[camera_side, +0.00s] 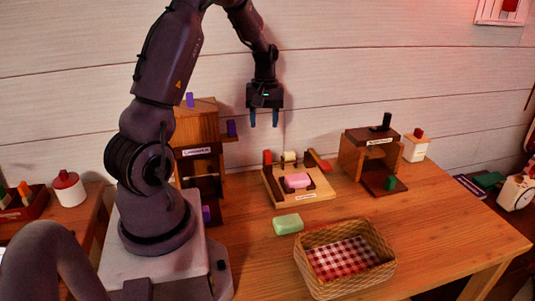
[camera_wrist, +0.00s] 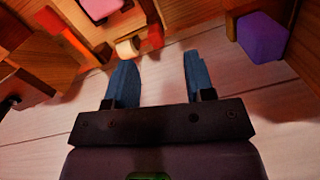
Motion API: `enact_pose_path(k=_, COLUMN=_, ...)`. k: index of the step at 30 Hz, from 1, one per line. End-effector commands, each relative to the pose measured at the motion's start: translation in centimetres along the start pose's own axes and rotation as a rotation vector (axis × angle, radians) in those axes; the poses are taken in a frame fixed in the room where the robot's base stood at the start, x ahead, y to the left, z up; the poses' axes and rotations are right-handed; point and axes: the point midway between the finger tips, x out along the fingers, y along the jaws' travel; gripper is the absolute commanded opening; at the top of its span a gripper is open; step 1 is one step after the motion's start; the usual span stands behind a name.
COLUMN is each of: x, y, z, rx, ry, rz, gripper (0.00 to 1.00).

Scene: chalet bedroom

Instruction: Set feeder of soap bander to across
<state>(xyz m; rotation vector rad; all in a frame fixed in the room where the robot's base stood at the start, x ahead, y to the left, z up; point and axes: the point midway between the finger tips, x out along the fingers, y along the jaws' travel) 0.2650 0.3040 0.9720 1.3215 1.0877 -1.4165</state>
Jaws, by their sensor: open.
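A low wooden device (camera_side: 318,194) stands near the wall at mid-table with a pink soap bar (camera_side: 296,181) on it. It looks like the soap bander, but its label is too small to read. It has a red upright block (camera_side: 267,157), a cream roll (camera_side: 289,156) and a red-tipped bar (camera_side: 318,161) at its right. Which part is the feeder I cannot tell. In the wrist view the cream roll (camera_wrist: 126,47) and part of the pink soap (camera_wrist: 100,8) show. My gripper (camera_side: 263,121) is open and empty, pointing down, above the device's back left.
A tall wooden cabinet (camera_side: 207,125) with purple knobs stands left of the device. A wooden box with a black knob (camera_side: 377,139) stands right. A green soap bar (camera_side: 287,224) and a wicker basket (camera_side: 345,285) lie in front. The table's right front is clear.

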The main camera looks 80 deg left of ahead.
Motion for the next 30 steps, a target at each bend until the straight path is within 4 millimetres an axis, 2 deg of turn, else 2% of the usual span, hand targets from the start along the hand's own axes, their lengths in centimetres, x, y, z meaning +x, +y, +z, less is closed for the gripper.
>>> enact_pose_path(k=2, x=0.8, y=0.1, z=-2.2, rx=-0.1, ry=0.013, rz=0.002, gripper=0.49)
enact_pose_path(k=4, x=-0.3, y=0.9, z=-3.3, rx=-0.166, ry=0.047, rz=0.028, gripper=0.49)
enact_pose_path(k=8, x=-0.1, y=1.0, z=-3.2, rx=-0.223, ry=0.043, rz=0.033, gripper=0.49)
enact_pose_path(k=11, x=0.9, y=1.0, z=-3.2, rx=-0.228, ry=0.041, rz=0.032, gripper=0.49)
enact_pose_path(k=24, x=9.5, y=1.2, z=-3.5, rx=-0.224, ry=0.039, rz=0.031, gripper=0.49)
enact_pose_path(k=30, x=11.9, y=1.3, z=-3.6, rx=-0.223, ry=0.042, rz=0.032, gripper=0.49)
